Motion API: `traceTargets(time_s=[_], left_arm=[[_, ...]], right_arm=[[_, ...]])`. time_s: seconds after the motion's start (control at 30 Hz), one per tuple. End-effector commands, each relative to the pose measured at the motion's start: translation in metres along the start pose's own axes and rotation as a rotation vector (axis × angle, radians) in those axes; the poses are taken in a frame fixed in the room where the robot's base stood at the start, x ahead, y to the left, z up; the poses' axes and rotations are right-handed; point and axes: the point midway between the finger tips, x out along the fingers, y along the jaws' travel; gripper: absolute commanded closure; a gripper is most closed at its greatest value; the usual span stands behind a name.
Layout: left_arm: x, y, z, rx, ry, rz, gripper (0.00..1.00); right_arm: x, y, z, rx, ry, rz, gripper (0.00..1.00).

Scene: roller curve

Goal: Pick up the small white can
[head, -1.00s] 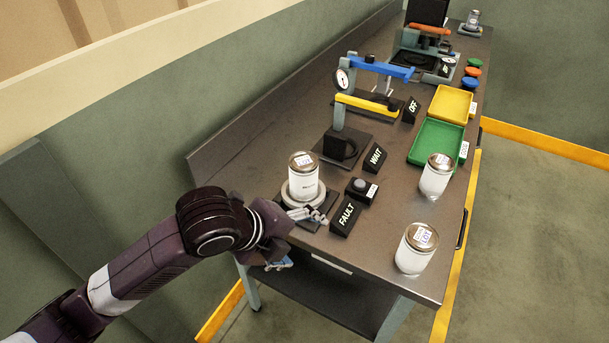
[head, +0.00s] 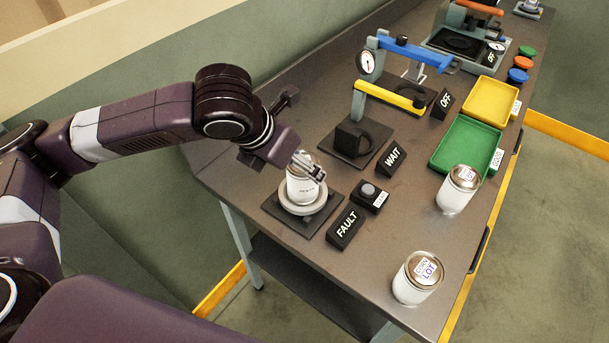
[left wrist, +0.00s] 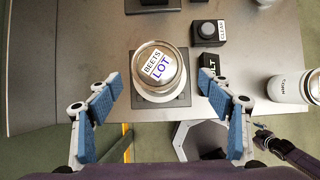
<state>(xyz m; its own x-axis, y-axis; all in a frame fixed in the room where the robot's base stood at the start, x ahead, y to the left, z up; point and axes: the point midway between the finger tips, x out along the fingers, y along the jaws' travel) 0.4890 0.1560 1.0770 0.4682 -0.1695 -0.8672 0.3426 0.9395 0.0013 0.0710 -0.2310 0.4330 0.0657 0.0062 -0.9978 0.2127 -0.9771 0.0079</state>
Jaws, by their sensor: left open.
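A white can (head: 302,190) with a metal lid stands upright on a round plate of a dark square stand (head: 275,208). In the left wrist view its lid (left wrist: 160,66) carries a label reading BEETS LOT. My left gripper (head: 312,166) is at the top of this can in the head view. In the left wrist view the open fingers (left wrist: 162,88) stand apart, with the lid ahead between them; I see no grip. Two similar white cans stand at the front edge, one nearer (head: 415,283) and one farther (head: 456,192). My right gripper (left wrist: 262,134) shows small in the left wrist view; its jaws are unclear.
FAULT (head: 346,229) and WAIT (head: 391,158) blocks and a button box (head: 369,196) stand right of the stand. A press with a yellow lever (head: 385,96) is behind. Green (head: 440,160) and yellow (head: 490,101) trays lie farther right. Bare table lies before the FAULT block.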

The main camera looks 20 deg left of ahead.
Motion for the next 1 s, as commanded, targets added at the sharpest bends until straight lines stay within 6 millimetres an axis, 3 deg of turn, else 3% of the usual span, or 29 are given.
traceTargets(time_s=[0.17, 0.3, 0.43, 0.6, 1.0], left_arm=[[0.025, 0.003, 0.006, -0.002, 0.005, -0.001, 0.27], [0.043, 0.003, 0.006, -0.001, 0.001, -0.001, 0.27], [0.047, 0.003, 0.006, 0.0, 0.0, 0.0, 0.27], [0.047, 0.003, 0.006, 0.0, -0.001, 0.0, 0.28], [0.047, 0.003, 0.006, -0.001, -0.001, -0.001, 0.72]], right_arm=[[-0.012, -0.004, -0.005, -0.002, 0.007, -0.005, 0.07], [-0.013, 0.001, -0.02, -0.003, 0.028, 0.001, 0.07], [-0.013, 0.007, -0.029, -0.002, 0.043, 0.008, 0.07], [-0.012, 0.011, -0.027, 0.0, 0.039, 0.013, 0.07], [-0.012, 0.01, -0.014, 0.0, 0.02, 0.011, 0.07]])
